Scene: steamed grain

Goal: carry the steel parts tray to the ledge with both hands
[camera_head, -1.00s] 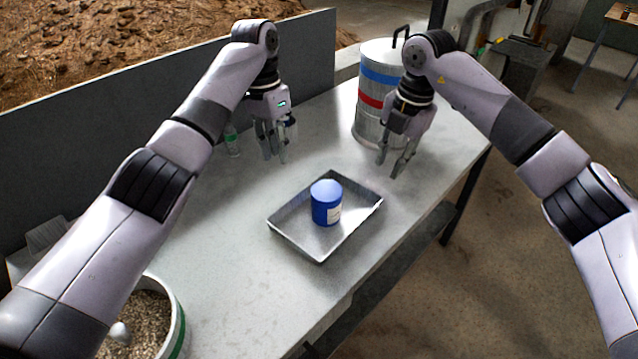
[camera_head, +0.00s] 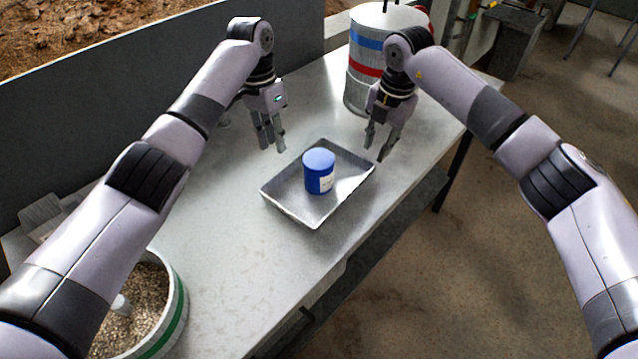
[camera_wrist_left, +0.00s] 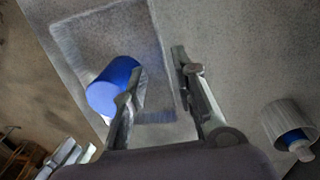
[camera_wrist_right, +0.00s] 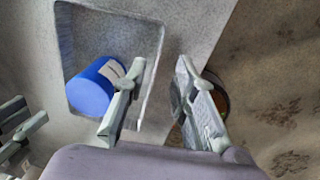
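The steel parts tray (camera_head: 291,196) lies flat on the metal table, with a blue canister (camera_head: 319,178) with a white label standing in it. My left gripper (camera_head: 269,146) is open and empty above the tray's far left side. In the left wrist view, the tray (camera_wrist_left: 90,42) rim shows between its fingers (camera_wrist_left: 155,85). My right gripper (camera_head: 377,150) is open and empty above the tray's right corner. Neither gripper visibly touches the tray.
A large steel drum (camera_head: 358,84) with blue and red bands stands behind my right gripper. A bucket of grain (camera_head: 172,318) with a green stripe is at the near left. A dark panel (camera_head: 60,135) runs along the table's left side. The table front (camera_head: 240,290) is clear.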

